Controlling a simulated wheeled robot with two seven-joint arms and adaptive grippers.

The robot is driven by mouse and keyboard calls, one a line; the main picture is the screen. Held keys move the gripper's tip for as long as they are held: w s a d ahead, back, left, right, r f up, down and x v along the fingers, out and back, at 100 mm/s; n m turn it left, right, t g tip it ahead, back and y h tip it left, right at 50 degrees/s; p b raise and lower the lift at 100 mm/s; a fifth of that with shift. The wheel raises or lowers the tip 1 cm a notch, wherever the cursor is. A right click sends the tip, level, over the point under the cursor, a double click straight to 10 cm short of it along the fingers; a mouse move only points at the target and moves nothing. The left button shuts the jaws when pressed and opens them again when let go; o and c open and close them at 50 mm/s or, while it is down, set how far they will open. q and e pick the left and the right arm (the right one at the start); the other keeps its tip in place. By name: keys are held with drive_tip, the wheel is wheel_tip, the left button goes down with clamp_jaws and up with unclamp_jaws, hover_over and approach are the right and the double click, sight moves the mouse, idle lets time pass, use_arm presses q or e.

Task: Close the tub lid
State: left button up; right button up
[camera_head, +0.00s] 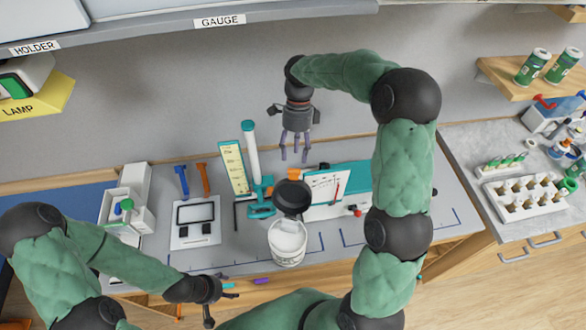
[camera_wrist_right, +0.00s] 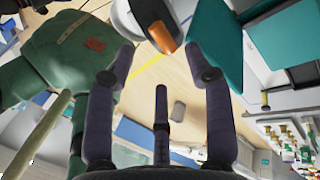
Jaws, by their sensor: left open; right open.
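The tub (camera_head: 288,246) is a clear, whitish round container standing near the front edge of the grey bench top. Its dark lid (camera_head: 293,197) is tilted up at the tub's back rim, so the tub is open. My right gripper (camera_head: 296,150) is open and empty, pointing down above and behind the raised lid. Its spread fingers also show in the right wrist view (camera_wrist_right: 165,80), with nothing between them. My left gripper (camera_head: 214,294) is open, low at the bench's front edge, left of the tub and apart from it.
A scale-like device (camera_head: 195,222) sits left. A purple marker (camera_head: 262,281) lies near the front edge. A tube rack (camera_head: 525,198) is far right.

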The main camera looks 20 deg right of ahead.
sight(294, 170)
drive_tip(key=x, duration=0.7)
drive_tip(key=shift+f+p, duration=0.15)
drive_tip(key=shift+p, duration=0.15)
clamp_jaws()
